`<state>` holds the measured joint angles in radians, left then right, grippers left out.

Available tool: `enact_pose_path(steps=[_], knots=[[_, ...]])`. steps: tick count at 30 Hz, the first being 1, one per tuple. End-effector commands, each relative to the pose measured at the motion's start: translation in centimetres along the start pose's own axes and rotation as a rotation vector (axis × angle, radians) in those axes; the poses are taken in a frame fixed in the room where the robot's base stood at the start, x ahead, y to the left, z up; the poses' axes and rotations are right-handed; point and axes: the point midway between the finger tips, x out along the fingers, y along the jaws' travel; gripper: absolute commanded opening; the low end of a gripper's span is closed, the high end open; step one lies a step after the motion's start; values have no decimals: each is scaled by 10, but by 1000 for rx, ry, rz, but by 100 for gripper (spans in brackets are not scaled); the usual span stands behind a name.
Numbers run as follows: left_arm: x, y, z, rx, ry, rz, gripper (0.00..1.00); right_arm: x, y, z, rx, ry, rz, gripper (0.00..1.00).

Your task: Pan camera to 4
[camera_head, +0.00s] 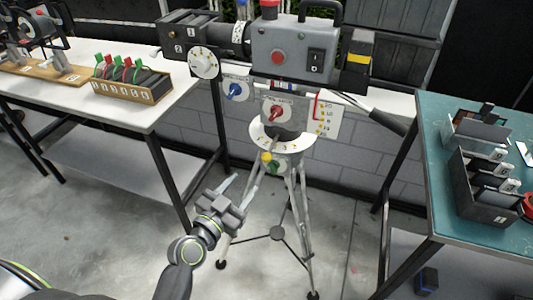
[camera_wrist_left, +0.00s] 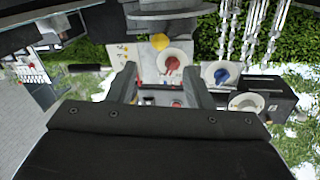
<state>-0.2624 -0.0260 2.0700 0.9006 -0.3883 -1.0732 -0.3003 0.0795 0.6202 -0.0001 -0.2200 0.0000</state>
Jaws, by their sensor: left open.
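A grey film camera (camera_head: 285,55) with a black lens stands on a tripod (camera_head: 303,215) in the middle of the head view. Under it are a blue knob (camera_head: 236,90), a red knob (camera_head: 275,114) and a white marked ring (camera_head: 300,139). A yellow ball (camera_head: 266,156) and a green knob (camera_head: 274,168) sit just below the ring. My left gripper (camera_head: 244,182) is open and empty, left of the tripod legs and below the ring. In the left wrist view, the red knob (camera_wrist_left: 172,64), blue knob (camera_wrist_left: 221,76) and yellow ball (camera_wrist_left: 159,42) appear beyond the open fingers (camera_wrist_left: 160,75). The ring's numbers are too small to read.
A white table (camera_head: 125,113) at left holds a wooden rack (camera_head: 120,91) of red and green clips. A teal table (camera_head: 450,215) at right holds dark boxes (camera_head: 487,190).

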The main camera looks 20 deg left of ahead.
Motion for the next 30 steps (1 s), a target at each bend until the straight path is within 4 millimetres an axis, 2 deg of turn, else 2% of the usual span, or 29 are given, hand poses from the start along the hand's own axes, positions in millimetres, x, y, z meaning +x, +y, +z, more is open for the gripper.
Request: enact_pose_path(steps=[3, 15, 21, 30], knots=[[25, 0, -4, -1, 1, 1, 46, -12, 1, -1, 0, 0, 0, 36], [96, 0, -2, 0, 0, 1, 46, -30, 3, -3, 0, 0, 0, 36], [117, 0, 0, 0, -1, 0, 46, -33, 3, -4, 0, 0, 0, 36], [124, 0, 1, 0, -1, 0, 46, -33, 3, -4, 0, 0, 0, 36]])
